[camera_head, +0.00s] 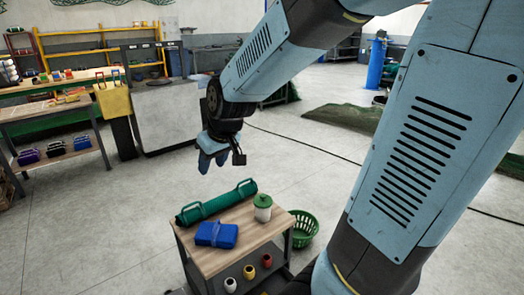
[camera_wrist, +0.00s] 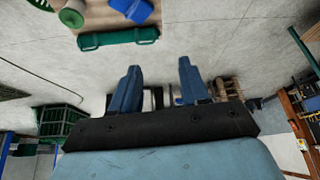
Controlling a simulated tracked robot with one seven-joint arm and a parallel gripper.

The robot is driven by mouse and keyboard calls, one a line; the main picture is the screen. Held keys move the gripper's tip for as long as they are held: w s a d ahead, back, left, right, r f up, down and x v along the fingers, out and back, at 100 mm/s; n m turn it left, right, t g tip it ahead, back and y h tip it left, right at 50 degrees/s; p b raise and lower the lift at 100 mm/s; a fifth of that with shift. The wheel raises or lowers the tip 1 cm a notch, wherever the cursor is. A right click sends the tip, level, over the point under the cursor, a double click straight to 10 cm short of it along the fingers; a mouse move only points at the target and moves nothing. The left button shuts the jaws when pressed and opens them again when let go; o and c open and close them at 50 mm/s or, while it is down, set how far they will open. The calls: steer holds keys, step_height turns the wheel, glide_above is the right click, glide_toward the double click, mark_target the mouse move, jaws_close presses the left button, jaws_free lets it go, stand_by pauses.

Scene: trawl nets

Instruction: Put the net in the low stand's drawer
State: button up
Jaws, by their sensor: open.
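A low stand (camera_head: 218,262) with a wooden top is at the bottom centre of the head view. On it lie a long green roll with two handles (camera_head: 217,204) and a blue folded bundle (camera_head: 216,234). I cannot tell for certain which is the net. Both also show at the top of the wrist view, the green roll (camera_wrist: 118,38) nearest the fingers and the blue bundle (camera_wrist: 132,10) beyond. No drawer is clearly visible. My gripper (camera_head: 212,163) is open and empty, above and behind the stand; its two blue fingers show in the wrist view (camera_wrist: 160,85).
A white jar with a green lid (camera_head: 262,208) stands on the top's right. A green basket (camera_head: 302,229) is on the floor beside the stand. Small spools (camera_head: 249,271) sit on the lower shelf. A workbench (camera_head: 50,112) is at left. Floor around the stand's left is clear.

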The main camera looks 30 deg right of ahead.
steer(key=s+d+r+m+h, duration=0.1)
steer(key=s+d+r+m, duration=0.1)
steer(key=s+r, duration=0.35)
steer(key=s+d+r+m, duration=0.1)
steer(key=s+d+r, duration=0.15)
steer(key=s, duration=0.55)
steer(key=m+g+h, duration=0.2)
steer(key=m+h, duration=0.1)
steer(key=m, duration=0.4)
glide_above(216, 225)
steer(key=s+a, duration=0.3)
step_height(216, 225, down, 43)
steer(key=x, duration=0.8)
steer(key=shift+w+f, duration=0.2)
steer(key=shift+f, duration=0.2)
steer(key=shift+d+x, duration=0.15)
steer(key=shift+x, duration=1.15)
steer(key=shift+d+x, duration=0.1)
steer(key=shift+x, duration=1.2)
jaws_close()
steer(key=shift+t, duration=0.3)
